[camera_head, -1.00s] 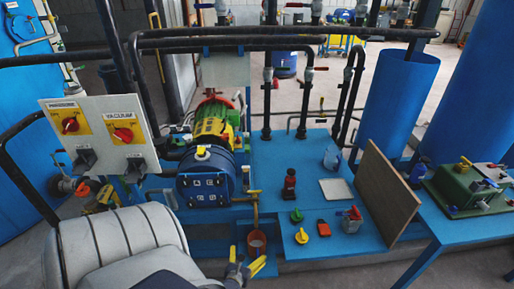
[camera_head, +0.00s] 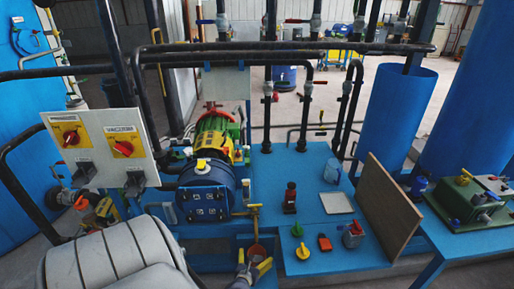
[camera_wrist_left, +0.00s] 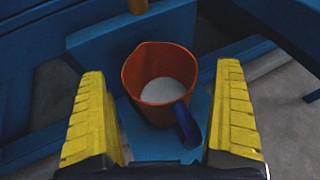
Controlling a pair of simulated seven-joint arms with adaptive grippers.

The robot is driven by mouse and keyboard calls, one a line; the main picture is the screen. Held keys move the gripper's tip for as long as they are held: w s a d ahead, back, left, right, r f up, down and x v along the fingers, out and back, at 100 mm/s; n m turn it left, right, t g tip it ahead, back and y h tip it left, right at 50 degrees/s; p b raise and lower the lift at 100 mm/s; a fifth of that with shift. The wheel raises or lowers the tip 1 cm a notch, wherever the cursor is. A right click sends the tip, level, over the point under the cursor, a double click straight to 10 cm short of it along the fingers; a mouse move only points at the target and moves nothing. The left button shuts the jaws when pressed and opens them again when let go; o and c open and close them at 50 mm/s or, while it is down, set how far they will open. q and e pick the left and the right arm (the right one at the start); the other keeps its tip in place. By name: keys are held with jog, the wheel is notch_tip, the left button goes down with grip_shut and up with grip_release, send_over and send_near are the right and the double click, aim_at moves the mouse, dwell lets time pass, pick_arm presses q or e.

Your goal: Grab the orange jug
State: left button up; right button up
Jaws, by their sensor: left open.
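The orange jug (camera_head: 257,252) stands upright on a low blue ledge under a brass tap in the head view. In the left wrist view the orange jug (camera_wrist_left: 160,82) shows its open rim, a pale bottom or content, and a dark blue handle pointing toward me. My left gripper (camera_head: 256,270) has yellow fingers and is open. In the left wrist view the fingers of my left gripper (camera_wrist_left: 165,120) lie to either side of the jug's near part and handle, apart from it. My right gripper is not in view.
A brass tap (camera_head: 254,214) hangs above the jug. A blue pump (camera_head: 207,192) stands at left.

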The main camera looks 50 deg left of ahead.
pick_arm(q)
jog(key=shift+w+a, duration=0.15)
jog(key=c, duration=1.5)
jog(key=shift+c, duration=0.7)
jog(key=shift+r, duration=0.1)
